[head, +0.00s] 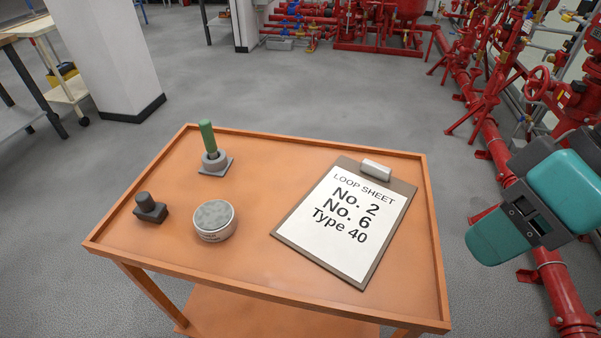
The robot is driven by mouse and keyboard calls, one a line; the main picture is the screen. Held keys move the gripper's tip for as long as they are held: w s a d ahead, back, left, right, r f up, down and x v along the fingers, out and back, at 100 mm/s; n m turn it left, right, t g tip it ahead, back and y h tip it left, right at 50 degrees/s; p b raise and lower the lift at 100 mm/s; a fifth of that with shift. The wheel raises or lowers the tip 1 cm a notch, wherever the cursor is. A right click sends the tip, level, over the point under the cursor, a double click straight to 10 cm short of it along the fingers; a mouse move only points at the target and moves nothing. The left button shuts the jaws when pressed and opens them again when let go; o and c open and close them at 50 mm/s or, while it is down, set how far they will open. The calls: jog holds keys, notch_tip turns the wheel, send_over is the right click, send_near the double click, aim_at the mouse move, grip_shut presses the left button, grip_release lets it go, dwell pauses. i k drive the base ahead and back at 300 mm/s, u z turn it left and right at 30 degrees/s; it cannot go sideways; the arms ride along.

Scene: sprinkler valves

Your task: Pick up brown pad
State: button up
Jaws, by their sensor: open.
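The brown pad (284,224) is a flat brown clipboard lying on the right half of an orange table. It has a light grey clip at its top edge and a white sheet (345,222) reading "LOOP SHEET, No. 2, No. 6, Type 40". It lies turned a little, fully in view, with nothing on it except the sheet. My gripper (530,214), teal and grey, is at the right edge of the head view, right of the table and apart from the pad. It is open, with nothing seen between its jaws.
The orange table (270,270) has a raised rim. On its left half stand a green rod in a grey base (210,150), a dark knob block (150,208) and a round grey tin (214,221). Red pipes and valves (490,100) line the right. A white pillar (105,50) stands behind left.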

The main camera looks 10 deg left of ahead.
aim_at(148, 209)
jog(key=z, duration=0.05)
jog(key=k, duration=0.5)
jog(key=u, duration=0.95)
jog(key=i, duration=0.35)
jog(key=u, duration=2.3)
jog(key=i, duration=1.2)
jog(key=z, duration=2.05)
